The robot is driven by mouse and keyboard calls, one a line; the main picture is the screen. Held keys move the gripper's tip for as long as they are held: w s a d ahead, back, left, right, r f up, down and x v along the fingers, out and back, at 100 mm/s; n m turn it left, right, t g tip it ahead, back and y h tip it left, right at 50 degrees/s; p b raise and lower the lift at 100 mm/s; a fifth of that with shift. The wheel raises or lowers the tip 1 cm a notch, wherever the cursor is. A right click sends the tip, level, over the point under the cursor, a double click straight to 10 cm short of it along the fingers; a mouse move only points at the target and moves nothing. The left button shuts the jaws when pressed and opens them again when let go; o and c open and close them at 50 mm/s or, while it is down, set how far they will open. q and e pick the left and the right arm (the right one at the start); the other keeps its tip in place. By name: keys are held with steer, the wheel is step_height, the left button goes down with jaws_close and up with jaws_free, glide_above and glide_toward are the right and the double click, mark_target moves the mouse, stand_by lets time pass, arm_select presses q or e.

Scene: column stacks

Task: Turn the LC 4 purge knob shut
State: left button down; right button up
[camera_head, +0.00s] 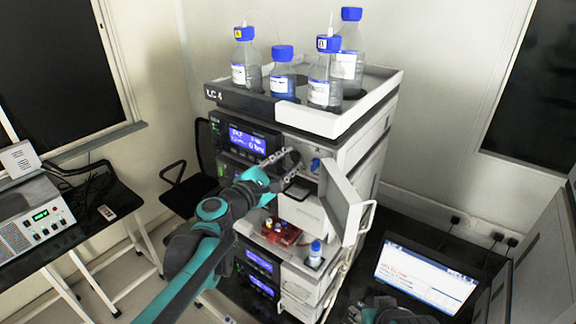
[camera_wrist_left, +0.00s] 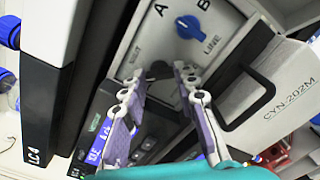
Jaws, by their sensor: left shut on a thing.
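The LC 4 stack (camera_head: 232,94) stands in the middle of the head view, with its name on the top tray's edge. My left gripper (camera_head: 285,163) reaches its upper front from the left. In the left wrist view, my left gripper (camera_wrist_left: 157,72) has its two fingers on either side of a dark round knob (camera_wrist_left: 156,73), shut on it. A blue selector knob (camera_wrist_left: 188,27) with A, B and LINE marks sits higher on the same panel.
An open grey door (camera_head: 342,195) stands out right of my left gripper. Several blue-capped bottles stand in the top tray (camera_head: 310,118). A red part (camera_head: 280,233) and small bottle (camera_head: 314,255) are below. A laptop (camera_head: 425,275) is at lower right, near part of my right arm.

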arm_select(q)
steer(key=m+b, duration=0.1)
steer(key=m, duration=0.3)
steer(key=shift+m+b, duration=0.5)
steer(key=shift+m, duration=1.7)
steer(key=c, duration=1.4)
jaws_free()
steer(key=shift+c, duration=0.2)
steer(key=v, duration=1.2)
